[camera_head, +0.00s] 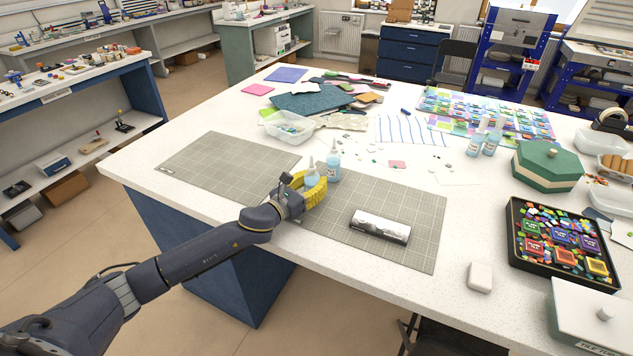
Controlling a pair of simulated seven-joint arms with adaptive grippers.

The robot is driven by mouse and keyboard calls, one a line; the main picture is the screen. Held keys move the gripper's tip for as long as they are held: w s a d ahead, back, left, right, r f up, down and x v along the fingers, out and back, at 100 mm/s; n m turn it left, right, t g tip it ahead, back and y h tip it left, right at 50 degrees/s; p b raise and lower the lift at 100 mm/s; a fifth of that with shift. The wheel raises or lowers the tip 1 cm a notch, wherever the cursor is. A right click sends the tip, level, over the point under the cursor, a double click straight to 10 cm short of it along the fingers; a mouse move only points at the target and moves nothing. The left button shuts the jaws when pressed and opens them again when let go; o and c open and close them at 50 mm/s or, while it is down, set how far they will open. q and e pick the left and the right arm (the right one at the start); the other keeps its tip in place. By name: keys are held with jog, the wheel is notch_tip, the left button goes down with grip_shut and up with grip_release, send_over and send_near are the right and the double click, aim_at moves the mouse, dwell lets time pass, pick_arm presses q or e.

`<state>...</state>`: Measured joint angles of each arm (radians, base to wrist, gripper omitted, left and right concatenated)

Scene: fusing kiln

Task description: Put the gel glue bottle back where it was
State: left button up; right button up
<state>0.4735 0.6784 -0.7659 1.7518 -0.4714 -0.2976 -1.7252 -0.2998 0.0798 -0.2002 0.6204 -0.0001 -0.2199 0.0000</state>
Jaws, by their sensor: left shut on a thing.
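My left gripper (310,187) reaches in from the left at the near edge of the worktable. It is shut on a gel glue bottle (312,177), pale blue with a pointed nozzle, which looks upright. Yellow curved parts surround the bottle's lower body and hide its base, so I cannot tell whether it touches the mat. A similar bottle (333,163) stands just right of it near the back of the cutting mat. Two more such bottles (474,144) stand together farther right. Labels are too small to read. My right gripper is out of view.
A clear tray (288,127) sits behind the bottles. A second mat (225,163) is bare.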

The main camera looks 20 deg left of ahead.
pick_arm(q)
jog(key=shift+f, duration=0.35)
jog(key=o, duration=1)
jog(key=shift+r, duration=0.2)
jog(key=v, duration=1.2)
jog(key=shift+f, duration=0.1)
